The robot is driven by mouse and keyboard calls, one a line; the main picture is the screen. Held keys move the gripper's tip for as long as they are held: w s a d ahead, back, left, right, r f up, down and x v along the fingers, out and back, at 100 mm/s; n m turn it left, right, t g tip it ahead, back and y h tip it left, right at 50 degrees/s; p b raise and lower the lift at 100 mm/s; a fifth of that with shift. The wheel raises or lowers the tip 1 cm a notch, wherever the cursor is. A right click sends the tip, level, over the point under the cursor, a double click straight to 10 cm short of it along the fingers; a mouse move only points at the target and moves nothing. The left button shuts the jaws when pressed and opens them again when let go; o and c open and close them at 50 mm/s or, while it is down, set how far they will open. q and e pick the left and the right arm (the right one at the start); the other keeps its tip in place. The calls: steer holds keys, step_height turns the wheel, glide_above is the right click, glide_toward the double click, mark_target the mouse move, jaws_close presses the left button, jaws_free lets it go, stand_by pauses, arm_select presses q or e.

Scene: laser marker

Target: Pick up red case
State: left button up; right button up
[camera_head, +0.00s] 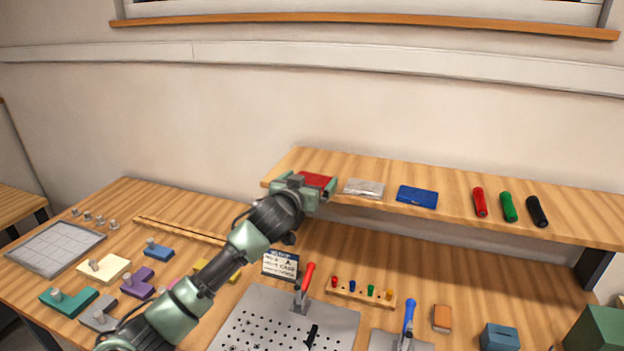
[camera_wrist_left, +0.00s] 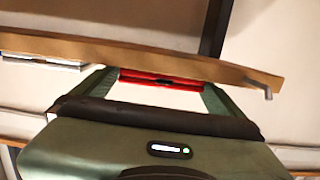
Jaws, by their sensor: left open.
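The red case (camera_head: 316,180) lies flat at the left end of the raised wooden shelf. My left gripper (camera_head: 318,188) is at the shelf's front edge, right at the case, and hides part of it. In the left wrist view the red case (camera_wrist_left: 160,78) shows as a thin red strip between the two open fingers (camera_wrist_left: 158,85). I cannot tell whether the fingers touch it. My right gripper is not in view.
On the shelf (camera_head: 445,208), a clear silver case (camera_head: 364,189) lies just right of the red one, then a blue case (camera_head: 417,197) and red, green and black cylinders. Below, the table holds a perforated plate (camera_head: 270,325), clamps and colored blocks.

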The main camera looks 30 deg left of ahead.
arm_select(q)
steer(key=c, duration=1.2)
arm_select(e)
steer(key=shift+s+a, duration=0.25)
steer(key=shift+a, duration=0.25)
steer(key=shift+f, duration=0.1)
